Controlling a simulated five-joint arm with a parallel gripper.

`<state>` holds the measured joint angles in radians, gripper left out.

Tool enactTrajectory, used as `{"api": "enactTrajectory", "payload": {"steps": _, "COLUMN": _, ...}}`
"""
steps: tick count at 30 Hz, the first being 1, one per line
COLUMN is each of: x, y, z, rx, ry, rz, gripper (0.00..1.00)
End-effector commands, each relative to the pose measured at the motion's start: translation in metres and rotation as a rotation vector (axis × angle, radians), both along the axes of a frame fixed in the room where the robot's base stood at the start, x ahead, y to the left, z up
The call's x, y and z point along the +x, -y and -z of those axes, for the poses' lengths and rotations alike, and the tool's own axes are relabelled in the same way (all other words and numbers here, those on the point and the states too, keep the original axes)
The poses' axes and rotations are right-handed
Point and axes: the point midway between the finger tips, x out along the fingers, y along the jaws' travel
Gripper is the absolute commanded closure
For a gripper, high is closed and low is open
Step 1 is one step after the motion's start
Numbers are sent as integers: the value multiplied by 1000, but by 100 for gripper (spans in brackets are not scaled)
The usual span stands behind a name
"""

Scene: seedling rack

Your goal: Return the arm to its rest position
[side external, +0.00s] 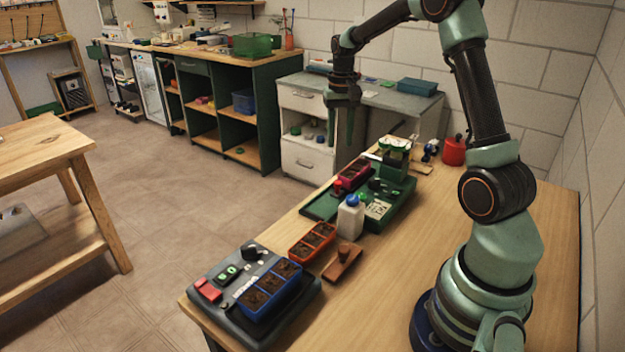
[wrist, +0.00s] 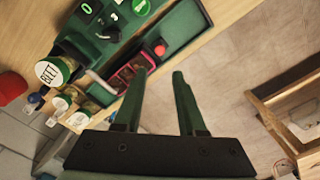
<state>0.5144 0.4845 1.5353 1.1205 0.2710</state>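My gripper (side external: 342,125) hangs fingers-down in the air above the far part of the bench, from my raised arm. In the wrist view its two green fingers (wrist: 158,78) stand apart with nothing between them. A green station (side external: 398,213) with a crimson seedling tray (side external: 354,174) lies below and nearer the camera. That tray also shows in the wrist view (wrist: 122,80), left of the fingers. An orange tray (side external: 312,241) with soil lies on the bench. A blue tray (side external: 270,289) with soil sits on a dark grey station (side external: 228,299) at the near end.
A red container (side external: 454,150) stands at the back. A jar labelled BEET (wrist: 55,70) is beside the green station. The air around my gripper looks clear.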

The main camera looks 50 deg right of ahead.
Motion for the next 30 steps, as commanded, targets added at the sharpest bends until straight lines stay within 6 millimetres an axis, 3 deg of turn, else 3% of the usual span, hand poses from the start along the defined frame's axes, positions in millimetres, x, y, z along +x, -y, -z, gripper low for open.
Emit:
{"api": "enactTrajectory", "payload": {"steps": 9, "x": 0, "y": -1, "z": -1, "rx": -1, "ry": 1, "rz": -2, "gripper": 60}}
{"api": "enactTrajectory", "payload": {"steps": 13, "x": 0, "y": -13, "z": -12, "rx": -11, "ry": 19, "rz": -34, "gripper": 60}}
{"api": "enactTrajectory", "payload": {"steps": 20, "x": -11, "y": -71, "z": -57, "rx": -60, "ry": 114, "rz": -200, "gripper": 60}}
{"api": "enactTrajectory", "payload": {"steps": 30, "x": -57, "y": -159, "z": -97, "rx": -130, "ry": 276, "rz": -478, "gripper": 60}}
